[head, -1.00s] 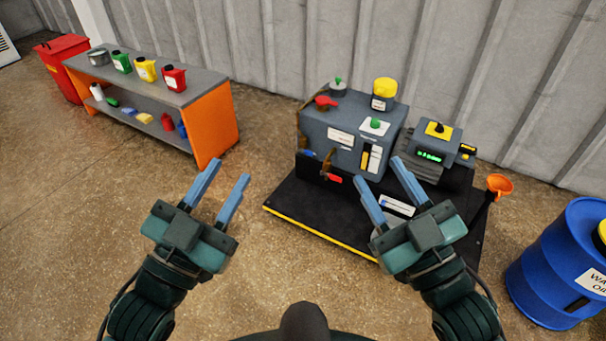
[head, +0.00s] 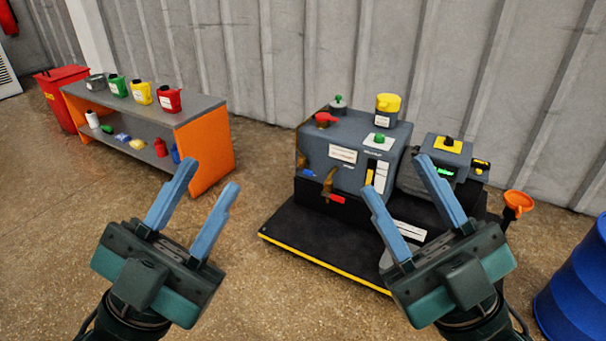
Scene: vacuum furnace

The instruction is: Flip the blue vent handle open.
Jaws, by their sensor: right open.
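The blue vent handle (head: 308,173) is a small blue lever low on the left end of the grey machine (head: 335,150), beside a brass-coloured fitting. A red handle (head: 338,199) sits to its right on another brass fitting. My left gripper (head: 208,190) is open and empty, over the floor to the left of the machine and apart from it. My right gripper (head: 402,187) is open and empty. In the picture it overlaps the machine's right part and its black base; I see no contact. The vent handle is small in view, so its exact angle is hard to tell.
The machine stands on a black base (head: 290,229) with a yellow front edge. An orange funnel (head: 518,202) and a blue drum (head: 578,280) are at the right. An orange workbench (head: 208,150) with several bottles stands at the left. The floor between bench and base is clear.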

